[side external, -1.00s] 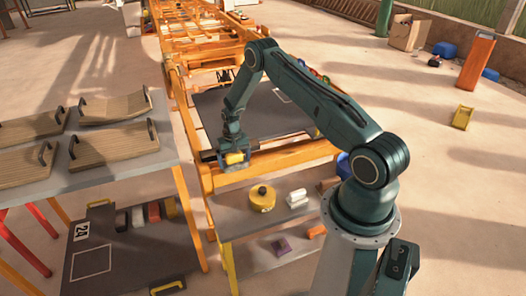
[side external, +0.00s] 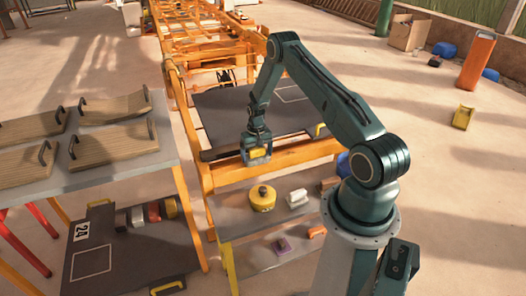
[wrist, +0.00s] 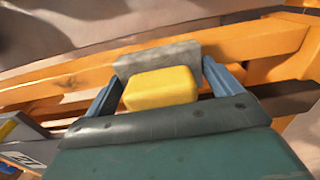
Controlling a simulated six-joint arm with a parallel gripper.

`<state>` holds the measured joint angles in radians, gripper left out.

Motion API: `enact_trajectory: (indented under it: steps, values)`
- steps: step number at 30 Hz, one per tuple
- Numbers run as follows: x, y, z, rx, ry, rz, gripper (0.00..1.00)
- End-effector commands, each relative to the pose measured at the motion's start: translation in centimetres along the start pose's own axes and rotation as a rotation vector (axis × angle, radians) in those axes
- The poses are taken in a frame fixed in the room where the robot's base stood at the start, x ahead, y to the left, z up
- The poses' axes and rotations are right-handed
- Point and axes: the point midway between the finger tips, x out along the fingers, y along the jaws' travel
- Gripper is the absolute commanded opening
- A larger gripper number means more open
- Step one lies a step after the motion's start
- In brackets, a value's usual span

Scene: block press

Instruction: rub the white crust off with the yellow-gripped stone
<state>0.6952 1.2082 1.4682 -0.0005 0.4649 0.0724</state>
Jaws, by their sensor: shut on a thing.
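My gripper (side external: 257,158) is shut on the yellow-gripped stone, above the front orange beam of the press frame. In the wrist view the jaws (wrist: 160,98) sit either side of the yellow grip (wrist: 160,88), and the grey stone (wrist: 160,58) shows beyond it. I cannot tell whether the stone touches the beam (side external: 290,157). I cannot make out the white crust in either view.
A dark board (side external: 225,105) with a white outline lies behind the gripper. A shelf below holds a yellow tin (side external: 262,199) and a white bundle (side external: 297,199). A table (side external: 165,155) with several wooden pallets stands at left, above a dark tray (side external: 130,262).

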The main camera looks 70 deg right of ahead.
Motion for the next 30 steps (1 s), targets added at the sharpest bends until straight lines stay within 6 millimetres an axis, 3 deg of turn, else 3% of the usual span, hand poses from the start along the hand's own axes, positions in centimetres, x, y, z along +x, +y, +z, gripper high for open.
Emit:
enact_trajectory:
  steps: [4, 8, 30]
  values:
    - [-0.1, 1.3, 0.1, 0.002, -0.001, 0.002, 0.69]
    - [-2.6, 1.2, 0.0, 0.001, 0.003, 0.001, 0.69]
    - [-8.3, 1.1, 0.0, 0.000, 0.002, 0.000, 0.69]
